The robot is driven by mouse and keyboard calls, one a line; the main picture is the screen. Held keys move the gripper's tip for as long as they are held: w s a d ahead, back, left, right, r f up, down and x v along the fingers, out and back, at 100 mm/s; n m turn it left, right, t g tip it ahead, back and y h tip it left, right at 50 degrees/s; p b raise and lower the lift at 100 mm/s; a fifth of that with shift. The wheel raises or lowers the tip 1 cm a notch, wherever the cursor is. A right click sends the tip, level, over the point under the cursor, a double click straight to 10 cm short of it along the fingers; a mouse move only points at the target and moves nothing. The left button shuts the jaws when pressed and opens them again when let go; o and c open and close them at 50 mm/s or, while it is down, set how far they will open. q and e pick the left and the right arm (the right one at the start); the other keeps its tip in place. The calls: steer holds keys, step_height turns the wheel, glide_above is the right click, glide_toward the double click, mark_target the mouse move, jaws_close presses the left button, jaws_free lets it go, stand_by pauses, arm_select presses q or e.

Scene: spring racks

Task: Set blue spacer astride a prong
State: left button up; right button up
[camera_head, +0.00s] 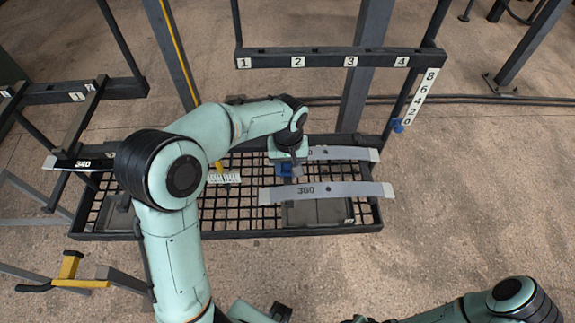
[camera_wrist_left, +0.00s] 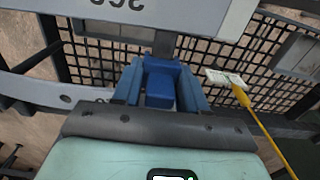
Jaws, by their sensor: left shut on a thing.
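The blue spacer (camera_wrist_left: 160,83) is a small block with a raised far part, held between the two fingers of my left gripper (camera_wrist_left: 160,92) in the left wrist view. In the head view my left gripper (camera_head: 287,168) is over the mesh rack, between two grey leaf springs, with blue showing at its tips. A grey bar (camera_wrist_left: 163,45) lies just beyond the spacer in the wrist view; I cannot tell whether they touch. A rail (camera_head: 325,57) numbered 1 to 4 stands behind. My right gripper is out of view.
A grey leaf spring marked 360 (camera_head: 327,192) lies in front of the gripper, another (camera_head: 343,153) behind it. A black spring marked 340 (camera_head: 78,163) is at left. A white tag (camera_head: 224,176) hangs near the mesh. A numbered scale (camera_head: 420,97) stands at right.

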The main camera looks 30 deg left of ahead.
arm_select(q)
steer(key=o, duration=0.9)
steer(key=shift+r, duration=0.1)
